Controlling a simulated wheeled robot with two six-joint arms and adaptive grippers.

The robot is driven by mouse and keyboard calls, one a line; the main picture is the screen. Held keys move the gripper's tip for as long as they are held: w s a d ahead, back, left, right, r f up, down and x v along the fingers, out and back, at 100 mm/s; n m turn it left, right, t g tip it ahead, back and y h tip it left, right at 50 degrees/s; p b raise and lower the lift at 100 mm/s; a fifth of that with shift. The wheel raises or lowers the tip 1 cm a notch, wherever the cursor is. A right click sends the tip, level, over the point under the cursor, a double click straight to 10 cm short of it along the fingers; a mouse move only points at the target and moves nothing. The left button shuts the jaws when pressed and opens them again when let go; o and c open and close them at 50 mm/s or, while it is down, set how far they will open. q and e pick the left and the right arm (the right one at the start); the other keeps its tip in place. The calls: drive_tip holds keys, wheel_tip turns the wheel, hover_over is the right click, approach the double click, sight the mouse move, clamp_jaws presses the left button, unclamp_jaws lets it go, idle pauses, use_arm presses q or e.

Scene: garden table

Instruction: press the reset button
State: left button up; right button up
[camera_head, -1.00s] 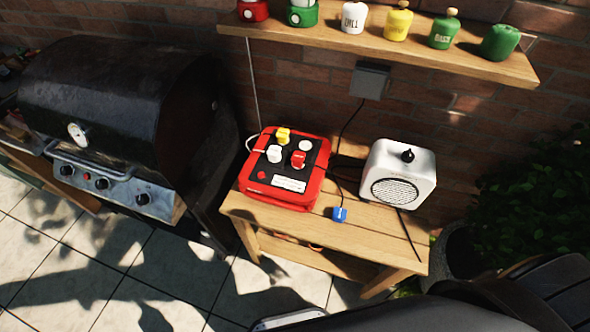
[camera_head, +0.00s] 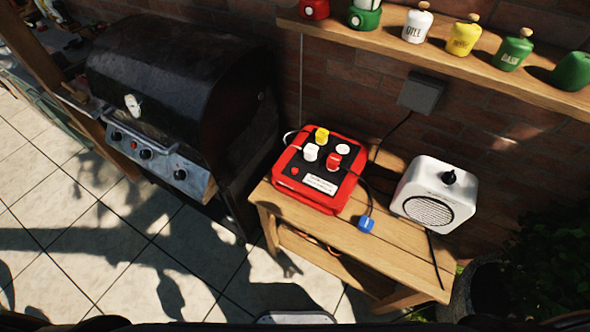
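A red box (camera_head: 301,191) with a black top panel sits on a small wooden table. The panel bears a yellow plug (camera_head: 321,135), a white plug (camera_head: 310,152), a red plug (camera_head: 333,161) and a white round piece (camera_head: 343,149). A small red round button (camera_head: 294,170) shows at its near left, beside a white label (camera_head: 321,184) too small to read. I cannot tell from lettering which part is the reset button. Neither of my grippers is in view.
A white speaker-like box (camera_head: 436,193) and a blue plug (camera_head: 366,224) are on the wooden table (camera_head: 356,247). A black grill (camera_head: 175,80) stands left. A shelf (camera_head: 440,56) with several jars overhangs behind. A grey wall box (camera_head: 421,94) hangs below it.

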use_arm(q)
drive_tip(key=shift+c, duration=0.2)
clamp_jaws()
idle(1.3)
